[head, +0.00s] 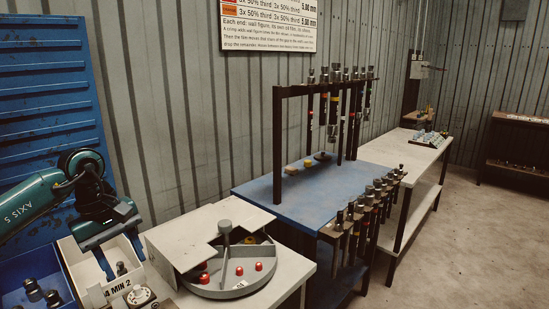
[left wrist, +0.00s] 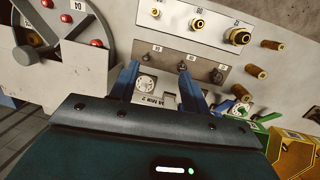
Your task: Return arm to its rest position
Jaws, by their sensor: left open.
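My left arm (head: 35,205), teal and marked AXIS 5, comes in from the left in the head view. Its gripper (head: 121,257) points down over a white bin (head: 72,262) with a dark fitting in it. In the left wrist view the two blue fingers of the left gripper (left wrist: 158,88) stand apart with nothing held between them. I cannot tell whether the fingers touch the bin. My right gripper is not in view.
A round divided tray (head: 228,287) with red caps stands right of the gripper. A blue bin (head: 12,302) with dark fittings is at lower left. A blue table (head: 300,187) with a hose rack stands further right. Brass fittings (left wrist: 238,37) sit on a panel in the left wrist view.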

